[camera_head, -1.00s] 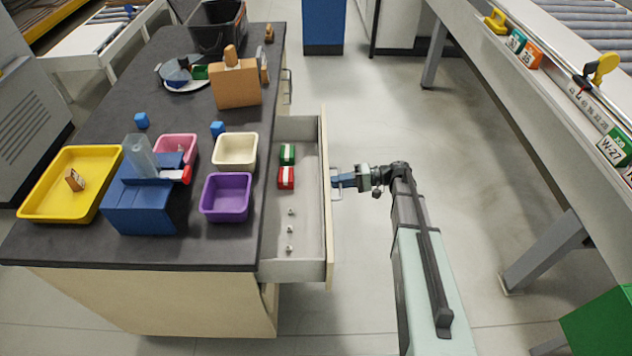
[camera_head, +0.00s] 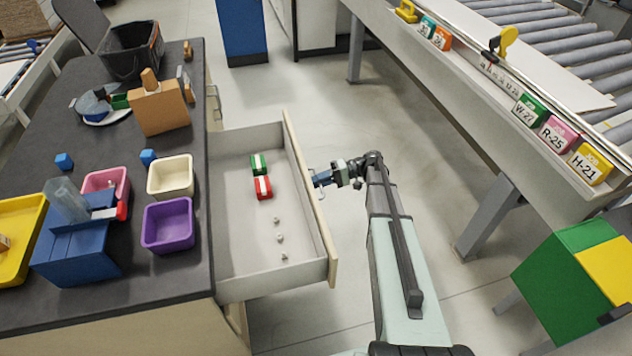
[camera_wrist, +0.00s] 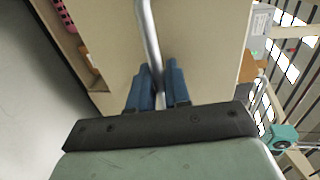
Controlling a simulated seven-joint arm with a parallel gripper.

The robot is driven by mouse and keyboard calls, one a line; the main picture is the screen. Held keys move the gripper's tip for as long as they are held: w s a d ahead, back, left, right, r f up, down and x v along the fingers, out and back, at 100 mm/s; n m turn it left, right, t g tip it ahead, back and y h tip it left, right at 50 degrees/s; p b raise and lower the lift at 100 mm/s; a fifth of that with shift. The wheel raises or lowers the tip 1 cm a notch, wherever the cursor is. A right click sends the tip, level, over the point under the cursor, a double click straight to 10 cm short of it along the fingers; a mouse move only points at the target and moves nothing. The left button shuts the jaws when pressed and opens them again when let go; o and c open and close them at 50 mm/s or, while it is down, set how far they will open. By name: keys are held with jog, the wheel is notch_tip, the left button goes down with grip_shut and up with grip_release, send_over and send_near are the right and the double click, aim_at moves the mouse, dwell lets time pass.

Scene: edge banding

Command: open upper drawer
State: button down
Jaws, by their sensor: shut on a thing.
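The upper drawer (camera_head: 230,285) is pulled well out from the right side of the dark-topped cabinet. Its pale front panel (camera_head: 308,205) faces right. My gripper (camera_head: 318,178) is at the outer face of this panel. In the wrist view, the two blue fingers (camera_wrist: 158,88) are shut on the grey bar handle (camera_wrist: 147,32), one on each side of it. Inside the drawer lie a green-and-white block (camera_head: 259,164), a red-and-white block (camera_head: 263,187) and several small grey pieces (camera_head: 280,237).
The cabinet top (camera_head: 185,275) carries a purple bin (camera_head: 168,226), a cream bin (camera_head: 171,177), a blue box and other items. A roller conveyor (camera_head: 560,60) runs along the right. A green and yellow box (camera_head: 560,280) stands at lower right. Bare floor lies between.

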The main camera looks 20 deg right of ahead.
jog(key=c, duration=1.3)
grip_release()
jog(key=v, duration=0.7)
jog(key=shift+d, duration=0.25)
jog(key=shift+a, duration=0.1)
jog(key=shift+x, duration=3.95)
jog(key=shift+r, duration=0.1)
